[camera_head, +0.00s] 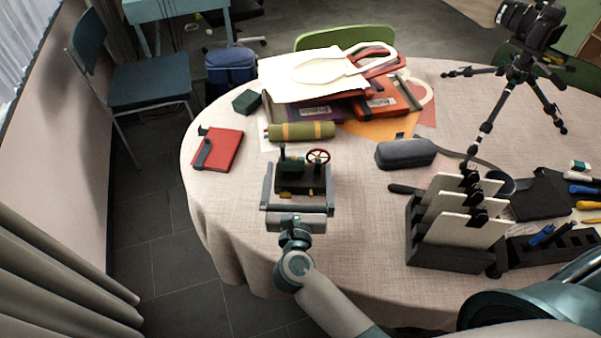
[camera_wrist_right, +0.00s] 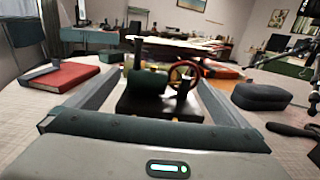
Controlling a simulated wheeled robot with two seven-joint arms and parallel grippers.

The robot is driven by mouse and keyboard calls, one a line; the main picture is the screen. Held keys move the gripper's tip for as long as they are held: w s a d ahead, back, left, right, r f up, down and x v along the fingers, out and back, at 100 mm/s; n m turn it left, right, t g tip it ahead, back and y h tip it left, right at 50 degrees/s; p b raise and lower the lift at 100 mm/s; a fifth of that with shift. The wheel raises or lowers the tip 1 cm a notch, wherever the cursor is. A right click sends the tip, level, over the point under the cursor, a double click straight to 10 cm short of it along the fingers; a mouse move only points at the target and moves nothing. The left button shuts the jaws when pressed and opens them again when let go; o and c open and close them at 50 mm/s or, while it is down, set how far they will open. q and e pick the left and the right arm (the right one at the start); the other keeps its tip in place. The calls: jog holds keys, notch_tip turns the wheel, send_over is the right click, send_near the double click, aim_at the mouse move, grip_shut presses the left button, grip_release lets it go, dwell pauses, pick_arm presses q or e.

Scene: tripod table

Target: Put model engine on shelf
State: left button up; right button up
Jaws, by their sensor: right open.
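The model engine (camera_head: 291,177) stands upright on the table's left front part, with a dark base, a green boiler, a thin chimney and a red flywheel. It also shows in the right wrist view (camera_wrist_right: 149,84). My right gripper (camera_head: 299,168) is open, with one finger along each side of the engine. In the right wrist view the fingers stand apart from the engine, with gaps on both sides. My left gripper is not in view. I cannot make out a shelf for certain in either view.
The round table (camera_head: 235,208) has a pale cloth. A green-banded roll (camera_head: 302,131) lies close behind the engine, and a red notebook (camera_head: 218,150) lies to its left. A grey case (camera_head: 405,153), a black card stand (camera_head: 440,245) and a camera tripod (camera_head: 500,95) are to the right.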

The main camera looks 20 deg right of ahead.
aim_at(299, 179)
jog(key=shift+w+d, duration=0.25)
jog(key=shift+w, duration=0.45)
jog(key=shift+c, duration=0.6)
jog(key=c, duration=1.5)
jog(key=shift+r, duration=0.1)
jog(key=c, duration=0.3)
jog(key=shift+r, duration=0.15)
jog(key=shift+r, duration=0.9)
notch_tip(299, 179, up, 2)
jog(key=shift+r, duration=0.1)
jog(key=s+d+r, duration=0.2)
jog(key=s, duration=0.1)
jog(key=s+d+r, duration=0.2)
jog(key=d, duration=0.1)
jog(key=s+d+r, duration=0.2)
jog(key=s+d, duration=0.1)
jog(key=shift+s+r, duration=0.3)
jog(key=shift+r, duration=0.05)
